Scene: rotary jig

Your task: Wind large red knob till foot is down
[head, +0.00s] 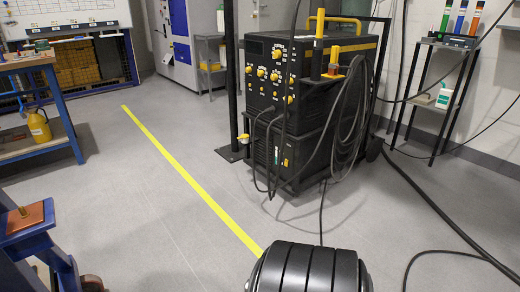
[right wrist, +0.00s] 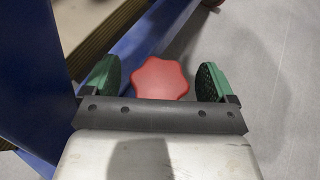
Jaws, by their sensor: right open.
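The large red knob (right wrist: 160,78), star-shaped with rounded lobes, shows in the right wrist view, below a blue beam. My right gripper (right wrist: 157,80) is open, with one green-padded finger on each side of the knob. Gaps show between the knob and both pads, so the fingers appear not to touch it. The knob's near edge is hidden behind the dark gripper bar. The foot cannot be made out in either view. My left gripper is not in view.
A blue frame with a copper-coloured plate (head: 30,217) stands at the lower left. A blue workbench (head: 36,64) is behind it. A black machine on a cart (head: 292,82) with hanging cables stands at centre right. Grey floor with a yellow line (head: 188,175) lies open between them.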

